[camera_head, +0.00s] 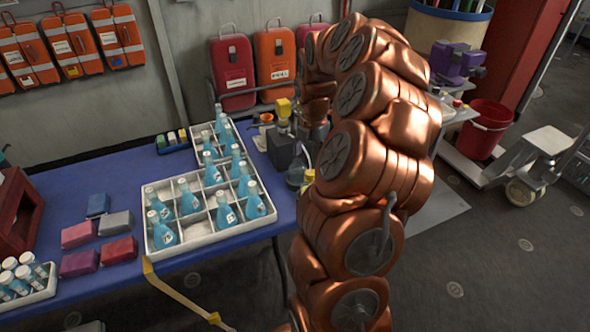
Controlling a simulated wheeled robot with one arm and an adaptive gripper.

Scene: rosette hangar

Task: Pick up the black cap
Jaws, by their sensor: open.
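I cannot make out a black cap in the head view. My copper-coloured arm rises at right of centre and bends down at the table's far right end. My gripper (312,132) shows only as a small dark grey part there, beside a dark grey device with a yellow top (283,110). It is open; its fingertips are mostly hidden behind my arm. A small flask (295,175) stands just below the device. I cannot tell whether anything is between the fingers.
A white divided crate (205,233) of blue bottles stands on the blue table (115,190). Coloured blocks (80,235) and a white vial rack (45,290) lie left. A red bucket (484,130) and a white cart (548,140) stand right. Open floor lies at lower right.

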